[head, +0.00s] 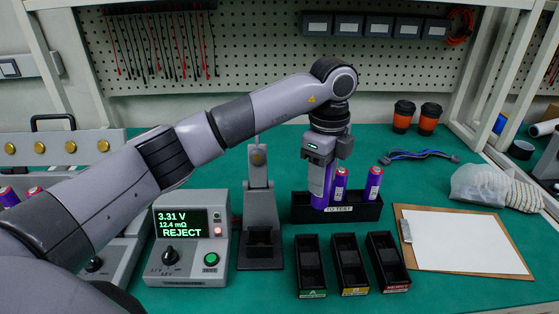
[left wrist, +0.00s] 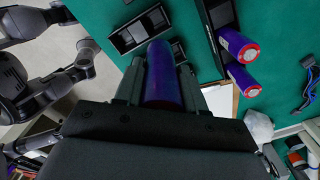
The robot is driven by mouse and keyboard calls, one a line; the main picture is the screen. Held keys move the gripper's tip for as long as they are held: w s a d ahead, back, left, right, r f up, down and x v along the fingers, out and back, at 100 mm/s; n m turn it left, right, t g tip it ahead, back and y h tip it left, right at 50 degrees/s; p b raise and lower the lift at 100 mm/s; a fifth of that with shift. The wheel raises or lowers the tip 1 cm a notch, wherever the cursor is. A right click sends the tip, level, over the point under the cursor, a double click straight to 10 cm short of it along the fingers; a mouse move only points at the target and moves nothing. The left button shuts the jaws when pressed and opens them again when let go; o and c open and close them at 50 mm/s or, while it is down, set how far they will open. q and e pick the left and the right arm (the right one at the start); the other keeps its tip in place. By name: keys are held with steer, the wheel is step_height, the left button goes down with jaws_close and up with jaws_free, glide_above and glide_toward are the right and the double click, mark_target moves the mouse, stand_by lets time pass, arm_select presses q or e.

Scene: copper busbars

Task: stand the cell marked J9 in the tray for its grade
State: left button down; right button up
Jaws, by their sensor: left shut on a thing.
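My left gripper (head: 321,165) is shut on a purple cell (head: 321,187), held roughly upright. The cell's lower end overlaps the front wall of the black "TO TEST" tray (head: 300,208) in the head view. The held cell also shows between the fingers in the left wrist view (left wrist: 163,78); its marking cannot be read. Two other purple cells (head: 340,182) (head: 374,183) stand in that tray. Three small black grade trays, with green (head: 312,294), yellow (head: 355,291) and red (head: 397,288) labels, look empty. The tester (head: 188,240) reads 3.31 V, 12.4 mΩ, REJECT. My right gripper is not seen.
A grey stand with an empty black cradle (head: 260,249) is left of the grade trays. A clipboard (head: 464,241) lies to their right. Two orange-black cups (head: 403,116) (head: 429,119), a blue cable (head: 420,154) and a clear bag (head: 478,185) lie further right and back.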

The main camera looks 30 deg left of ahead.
arm_select(q)
steer(key=d+f+b, duration=0.2)
steer(key=d+f, duration=0.3)
steer(key=d, duration=0.4)
steer(key=w+d+f+b, duration=0.1)
steer(key=d+f+b, duration=0.1)
steer(key=d+f, duration=0.4)
steer(key=d, duration=0.4)
steer(key=shift+b, duration=0.35)
steer(key=shift+f, duration=0.1)
step_height(320, 180, down, 3)
steer(key=shift+r+b, duration=0.1)
steer(key=shift+b, duration=0.8)
steer(key=shift+f, duration=0.3)
